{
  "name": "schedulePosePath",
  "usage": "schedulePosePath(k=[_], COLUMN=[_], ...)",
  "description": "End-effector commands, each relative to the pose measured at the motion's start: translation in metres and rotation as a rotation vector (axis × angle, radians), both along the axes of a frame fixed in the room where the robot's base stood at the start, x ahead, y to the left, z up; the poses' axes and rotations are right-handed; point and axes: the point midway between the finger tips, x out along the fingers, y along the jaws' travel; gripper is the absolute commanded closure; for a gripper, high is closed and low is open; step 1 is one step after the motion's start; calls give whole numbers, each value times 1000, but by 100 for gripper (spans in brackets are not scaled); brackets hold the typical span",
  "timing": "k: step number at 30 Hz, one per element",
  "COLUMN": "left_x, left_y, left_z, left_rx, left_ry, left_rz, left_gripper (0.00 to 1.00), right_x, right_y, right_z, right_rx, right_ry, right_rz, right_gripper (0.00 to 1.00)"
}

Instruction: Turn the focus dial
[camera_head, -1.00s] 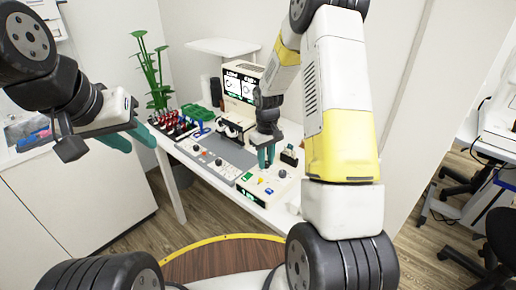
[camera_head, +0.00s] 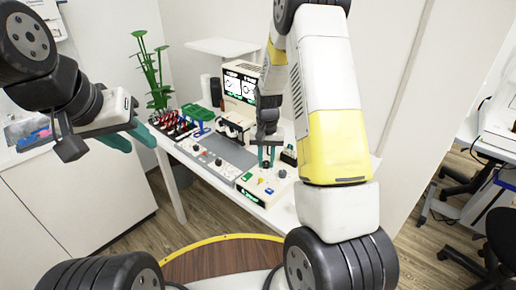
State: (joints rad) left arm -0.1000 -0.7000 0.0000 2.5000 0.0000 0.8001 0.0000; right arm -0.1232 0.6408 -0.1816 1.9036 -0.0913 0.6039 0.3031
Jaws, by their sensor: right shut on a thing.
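A small white control box (camera_head: 266,196) with a green display, a yellow button and a blue button stands at the table's right front. My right gripper (camera_head: 266,162) points down at the back of this box and is shut on a small part there. That part is mostly hidden by the fingers; it appears to be the focus dial. A white eye-test machine (camera_head: 240,86) with two black-and-white screens stands behind. My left gripper (camera_head: 130,141) is at the left, open and empty, its teal fingers apart and clear of the table.
A grey panel (camera_head: 222,151) with knobs lies left of the box. A rack of red-and-black items (camera_head: 172,124), a green tray (camera_head: 196,111) and a tall green plant (camera_head: 155,78) are at the back left. A small dark item (camera_head: 289,155) stands close right of my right gripper.

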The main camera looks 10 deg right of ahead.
Motion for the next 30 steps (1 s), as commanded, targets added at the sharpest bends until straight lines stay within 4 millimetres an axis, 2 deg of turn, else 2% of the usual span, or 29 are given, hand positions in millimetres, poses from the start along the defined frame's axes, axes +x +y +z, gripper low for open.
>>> schedulePosePath(k=[17,18,20,21,30], left_x=[0,0,0,0,0], left_y=[0,0,0,0,0], left_z=[0,0,0,0,0], left_rx=[0,0,0,0,0], left_ry=[0,0,0,0,0], left_rz=[0,0,0,0,0], left_gripper=[64,64,64,64,64], right_x=[1,1,1,1,0], right_y=[0,0,0,0,0], right_z=[1,1,1,1,2], right_rx=[0,0,0,0,0], right_ry=[-2,-2,-2,-2,-1], right_rz=[-33,-33,-33,-33,-32], right_gripper=[100,67,55,53,53])
